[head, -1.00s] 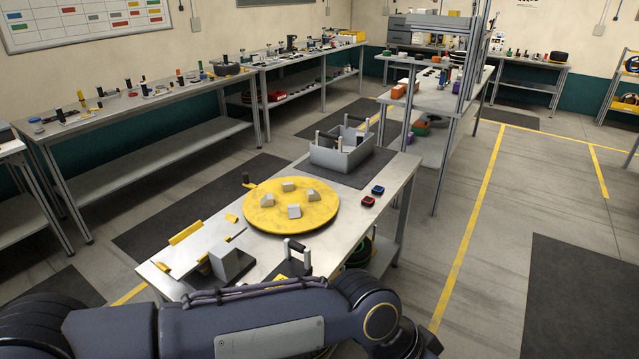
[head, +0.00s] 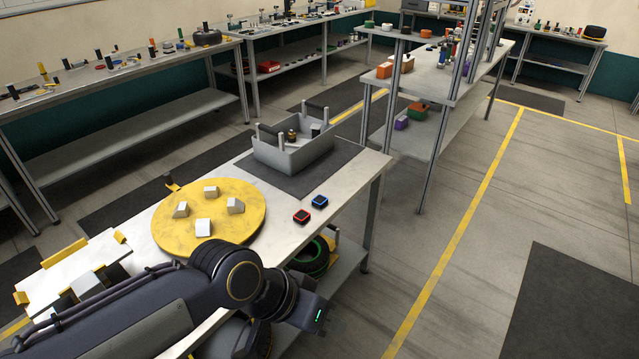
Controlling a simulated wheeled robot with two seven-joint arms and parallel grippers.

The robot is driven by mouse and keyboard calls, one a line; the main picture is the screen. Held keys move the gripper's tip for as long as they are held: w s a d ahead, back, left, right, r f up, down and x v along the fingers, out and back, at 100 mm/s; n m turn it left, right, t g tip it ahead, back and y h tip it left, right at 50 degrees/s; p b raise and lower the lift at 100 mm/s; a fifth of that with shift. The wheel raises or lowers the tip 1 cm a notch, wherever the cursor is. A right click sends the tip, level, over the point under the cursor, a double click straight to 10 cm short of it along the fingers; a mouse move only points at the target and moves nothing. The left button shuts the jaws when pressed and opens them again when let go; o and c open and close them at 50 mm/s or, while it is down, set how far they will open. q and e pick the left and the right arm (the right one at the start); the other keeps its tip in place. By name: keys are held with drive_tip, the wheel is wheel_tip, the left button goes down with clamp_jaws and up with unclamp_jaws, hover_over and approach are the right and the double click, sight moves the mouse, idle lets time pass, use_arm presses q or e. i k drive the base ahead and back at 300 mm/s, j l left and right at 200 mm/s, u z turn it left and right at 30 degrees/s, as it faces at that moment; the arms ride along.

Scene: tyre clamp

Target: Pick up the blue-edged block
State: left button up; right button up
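The blue-edged block (head: 319,201) is a small dark block with a blue rim, lying on the near metal table, right of the yellow disc. A similar red-edged block (head: 301,216) lies beside it, nearer and a little left. My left arm reaches in from the lower left across the table's front edge. My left gripper (head: 309,318) is at the lower middle, past the table edge, nearer to me than both blocks and apart from them. Its fingers are not clear. My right gripper is out of view.
The yellow disc (head: 173,240) carries several grey wedges. A grey bin (head: 283,160) with posts stands behind the blocks on a dark mat (head: 333,165). Dark rings (head: 312,262) sit on the shelf below. The table top around the two blocks is clear.

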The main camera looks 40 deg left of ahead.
sight(320, 201)
drive_tip(key=i, duration=2)
drive_tip(key=i+u, duration=0.35)
drive_tip(key=i, duration=0.15)
drive_tip(key=i+u, duration=0.35)
drive_tip(key=i, duration=0.15)
drive_tip(key=i+u, duration=0.15)
drive_tip(key=u, duration=0.3)
drive_tip(key=i+u, duration=0.15)
drive_tip(key=u, duration=0.25)
drive_tip(key=i+u, duration=0.2)
drive_tip(key=u, duration=0.25)
drive_tip(key=i+l+u, duration=0.1)
drive_tip(key=u, duration=0.3)
drive_tip(key=i+l+u, duration=0.15)
drive_tip(key=u, duration=3.3)
